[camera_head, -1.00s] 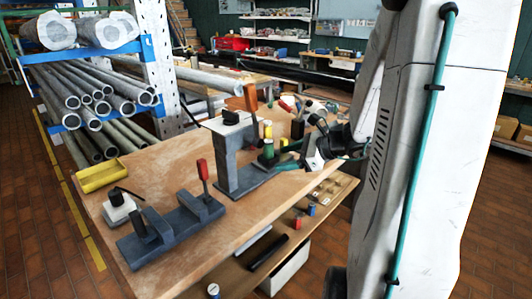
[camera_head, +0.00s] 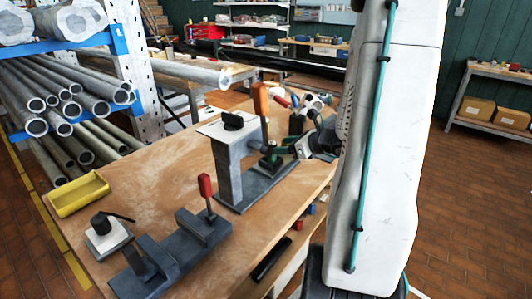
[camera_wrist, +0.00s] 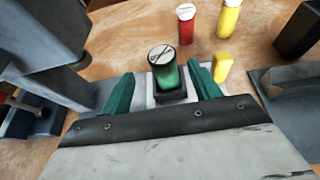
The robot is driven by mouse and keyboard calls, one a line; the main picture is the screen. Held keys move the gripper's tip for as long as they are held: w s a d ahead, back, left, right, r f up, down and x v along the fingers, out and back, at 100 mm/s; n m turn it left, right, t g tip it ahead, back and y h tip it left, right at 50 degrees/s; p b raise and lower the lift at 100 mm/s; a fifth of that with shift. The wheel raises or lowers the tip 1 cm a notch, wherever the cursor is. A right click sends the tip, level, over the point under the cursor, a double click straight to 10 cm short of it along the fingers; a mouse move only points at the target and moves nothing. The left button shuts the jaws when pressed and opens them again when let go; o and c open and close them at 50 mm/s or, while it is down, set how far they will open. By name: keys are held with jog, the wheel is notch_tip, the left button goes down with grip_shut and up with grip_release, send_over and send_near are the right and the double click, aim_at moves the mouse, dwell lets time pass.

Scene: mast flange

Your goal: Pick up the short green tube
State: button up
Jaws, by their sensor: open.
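The short green tube (camera_wrist: 167,75) stands upright with a pale, dark-marked top in a dark square holder (camera_wrist: 172,97), seen in the wrist view. My gripper (camera_wrist: 160,70) is open, with one green finger on each side of the tube and visible gaps between. The tube is not gripped. In the head view my gripper (camera_head: 287,155) is low over the bench by the grey stand, and the tube (camera_head: 271,148) is small and partly hidden there.
A tall grey stand (camera_wrist: 45,40) rises close on the left in the wrist view. A red tube (camera_wrist: 186,27), a yellow tube (camera_wrist: 228,20) and a small yellow piece (camera_wrist: 222,67) stand beyond. A clamp fixture (camera_head: 170,247) and yellow tray (camera_head: 79,194) occupy the bench's left part.

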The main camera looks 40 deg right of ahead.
jog(key=x, duration=0.6)
jog(key=shift+w+d+f, duration=0.15)
jog(key=shift+d+f, duration=0.1)
jog(key=shift+f, duration=0.1)
jog(key=c, duration=1.1)
